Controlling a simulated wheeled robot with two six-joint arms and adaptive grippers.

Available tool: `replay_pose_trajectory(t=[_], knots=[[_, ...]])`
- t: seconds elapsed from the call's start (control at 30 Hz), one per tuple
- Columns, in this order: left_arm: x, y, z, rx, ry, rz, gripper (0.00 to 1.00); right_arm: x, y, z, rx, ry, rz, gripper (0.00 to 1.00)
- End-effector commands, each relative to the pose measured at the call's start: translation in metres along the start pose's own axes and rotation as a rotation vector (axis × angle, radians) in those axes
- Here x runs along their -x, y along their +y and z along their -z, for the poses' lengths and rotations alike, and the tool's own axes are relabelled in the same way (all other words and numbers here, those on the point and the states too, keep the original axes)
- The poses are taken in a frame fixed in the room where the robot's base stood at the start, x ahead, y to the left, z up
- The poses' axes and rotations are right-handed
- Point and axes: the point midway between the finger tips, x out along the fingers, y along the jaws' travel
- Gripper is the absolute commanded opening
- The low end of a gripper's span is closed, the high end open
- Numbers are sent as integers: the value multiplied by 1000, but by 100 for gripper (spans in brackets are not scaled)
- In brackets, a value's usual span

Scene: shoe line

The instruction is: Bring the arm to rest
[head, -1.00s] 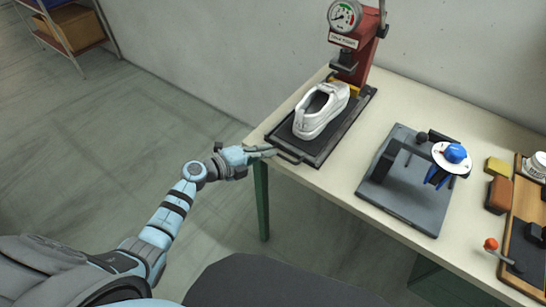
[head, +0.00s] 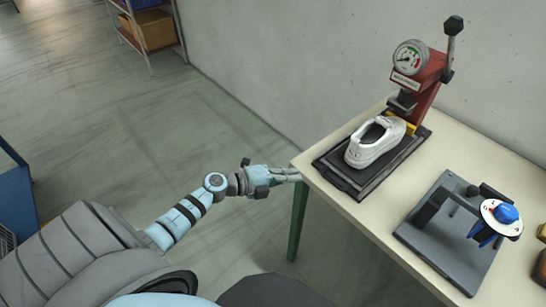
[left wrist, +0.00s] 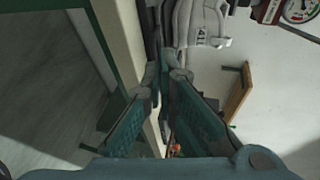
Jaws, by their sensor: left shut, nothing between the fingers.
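My left gripper (head: 288,174) is shut and empty, at the left corner of the table in the head view. In the left wrist view its two fingers (left wrist: 163,80) meet near the picture's middle. The white shoe (head: 374,143) sits on the black press tray (head: 342,180) to the right of the gripper, apart from it; part of the shoe shows upside down in the left wrist view (left wrist: 205,22). My right gripper is not in view.
The red press with a dial gauge (head: 420,75) stands behind the shoe. A dark fixture plate (head: 440,245) with a blue and white piece (head: 503,215) is further right on the table (head: 350,215). A shelf with a box (head: 148,30) stands at the back left.

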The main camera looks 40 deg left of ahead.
Motion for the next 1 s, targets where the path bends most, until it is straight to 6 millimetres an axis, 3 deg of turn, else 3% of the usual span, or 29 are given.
replay_pose_trajectory(t=[0.1, 0.2, 0.5, 0.57, 0.67, 0.77, 0.83, 0.93, 1.0], knots=[[33, 3, 0, -2, 0, -7, 0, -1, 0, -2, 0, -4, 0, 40], [50, 3, -1, -1, -3, -4, 0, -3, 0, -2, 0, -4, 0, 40], [58, 2, -2, 1, -8, 0, 0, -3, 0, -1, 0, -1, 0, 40], [58, 0, -9, 12, -40, 8, 0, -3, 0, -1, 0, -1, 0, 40], [67, 18, -48, 147, -192, 14, 0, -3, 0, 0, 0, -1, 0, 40], [93, 89, -89, 444, -451, -17, 0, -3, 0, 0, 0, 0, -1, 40], [121, 162, -95, 681, -643, -72, 0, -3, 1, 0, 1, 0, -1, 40], [164, 264, -65, 984, -883, -182, 0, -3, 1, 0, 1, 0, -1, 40], [193, 326, -23, 1170, -1024, -272, 0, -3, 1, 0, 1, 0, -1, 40]])
